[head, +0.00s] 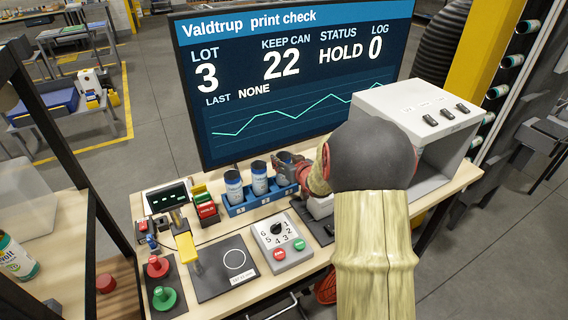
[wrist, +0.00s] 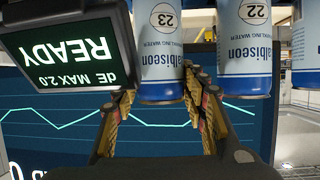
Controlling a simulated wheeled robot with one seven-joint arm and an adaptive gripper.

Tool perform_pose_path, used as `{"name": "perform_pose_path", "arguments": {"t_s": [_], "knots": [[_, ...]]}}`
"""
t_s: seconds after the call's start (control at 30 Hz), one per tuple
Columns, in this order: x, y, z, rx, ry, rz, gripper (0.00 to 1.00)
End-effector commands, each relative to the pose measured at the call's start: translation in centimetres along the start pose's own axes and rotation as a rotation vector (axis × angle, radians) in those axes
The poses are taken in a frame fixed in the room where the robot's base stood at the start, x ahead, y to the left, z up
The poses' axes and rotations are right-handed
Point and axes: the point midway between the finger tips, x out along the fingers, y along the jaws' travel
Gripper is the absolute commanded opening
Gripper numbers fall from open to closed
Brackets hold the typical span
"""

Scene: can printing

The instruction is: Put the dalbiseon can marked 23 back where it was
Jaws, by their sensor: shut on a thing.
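The dalbiseon can marked 23 (wrist: 160,50) is white and blue and shows upside down in the wrist view, between my two fingers. My gripper (wrist: 160,95) is shut on it. In the head view my gripper (head: 284,165) is at the right end of the blue can rack (head: 238,209), and it largely hides the held can there. I cannot tell whether the can's base touches the rack. The can marked 22 (wrist: 246,45) stands close beside it, and in the head view it is the middle can (head: 259,178). Another similar can (head: 233,186) stands in the left slot.
A READY display (wrist: 70,50) is close to the held can in the wrist view. A large monitor (head: 290,80) stands behind the rack. A white box (head: 425,115) is at the right. A dial box (head: 279,242) and a dark circle-marked pad (head: 225,268) lie in front.

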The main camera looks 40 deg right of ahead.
Motion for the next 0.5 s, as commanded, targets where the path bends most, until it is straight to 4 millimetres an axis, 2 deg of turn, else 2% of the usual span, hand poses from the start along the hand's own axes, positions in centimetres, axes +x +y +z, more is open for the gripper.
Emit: {"name": "perform_pose_path", "arguments": {"t_s": [0.4,0.43,0.5], "knots": [[0.24,-0.01,0.45,-0.001,0.003,0.000,0.31],[0.22,-0.01,0.41,-0.001,0.003,0.000,0.44],[0.20,-0.01,0.36,-0.001,0.003,0.000,0.48]]}}
